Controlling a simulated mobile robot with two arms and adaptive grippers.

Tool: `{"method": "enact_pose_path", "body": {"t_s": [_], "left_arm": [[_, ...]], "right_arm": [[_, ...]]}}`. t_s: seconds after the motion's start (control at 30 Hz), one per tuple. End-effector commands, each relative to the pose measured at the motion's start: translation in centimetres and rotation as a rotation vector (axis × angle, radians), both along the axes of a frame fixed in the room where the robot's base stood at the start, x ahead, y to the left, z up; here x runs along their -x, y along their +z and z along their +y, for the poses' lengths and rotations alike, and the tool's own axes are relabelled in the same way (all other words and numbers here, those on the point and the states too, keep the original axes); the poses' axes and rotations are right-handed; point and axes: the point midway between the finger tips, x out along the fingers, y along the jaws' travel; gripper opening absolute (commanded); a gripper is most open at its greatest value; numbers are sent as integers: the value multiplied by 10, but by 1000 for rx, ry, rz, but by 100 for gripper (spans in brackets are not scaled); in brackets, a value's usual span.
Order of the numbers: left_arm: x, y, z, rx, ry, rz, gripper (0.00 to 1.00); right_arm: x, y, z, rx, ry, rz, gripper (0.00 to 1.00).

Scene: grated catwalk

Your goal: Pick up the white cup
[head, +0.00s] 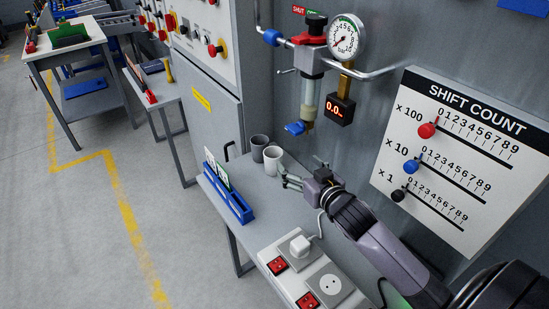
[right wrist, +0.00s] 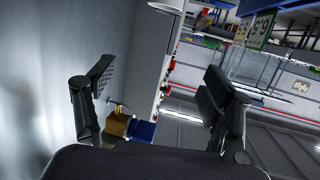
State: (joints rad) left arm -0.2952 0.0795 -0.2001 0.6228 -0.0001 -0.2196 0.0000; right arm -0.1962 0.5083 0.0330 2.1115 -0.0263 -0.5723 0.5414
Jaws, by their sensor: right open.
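The white cup (head: 273,160) stands upright on the grey bench in the head view, touching or very close to a darker grey cup (head: 259,148) behind it. My right gripper (head: 286,179) reaches in from the right, with its fingers open just in front of and right of the white cup. In the right wrist view the two fingers (right wrist: 158,70) are spread apart with nothing between them. A pale rounded edge at the top of that view may be a cup; I cannot tell which. My left gripper is in neither view.
A blue rack with upright cards (head: 228,192) stands left of the cups. A socket panel with a white plug (head: 301,245) is at the bench's near end. A gauge and valve assembly (head: 313,75) hangs above, and the shift count board (head: 455,160) is at right.

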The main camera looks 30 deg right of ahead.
Motion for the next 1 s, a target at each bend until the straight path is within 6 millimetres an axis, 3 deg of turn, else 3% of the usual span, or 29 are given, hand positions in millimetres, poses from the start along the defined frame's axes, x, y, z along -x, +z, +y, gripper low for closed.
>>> {"method": "enact_pose_path", "body": {"t_s": [0.03,0.3,0.6,0.77,1.0], "left_arm": [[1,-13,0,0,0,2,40],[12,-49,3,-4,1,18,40],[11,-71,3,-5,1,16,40],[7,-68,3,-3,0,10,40],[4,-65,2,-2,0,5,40]], "right_arm": [[0,-13,0,0,1,0,76],[0,-48,0,0,1,0,76],[-3,-71,0,0,0,-2,76],[-28,-72,-2,1,0,-4,76],[-79,-83,-4,0,-1,-2,76]]}}
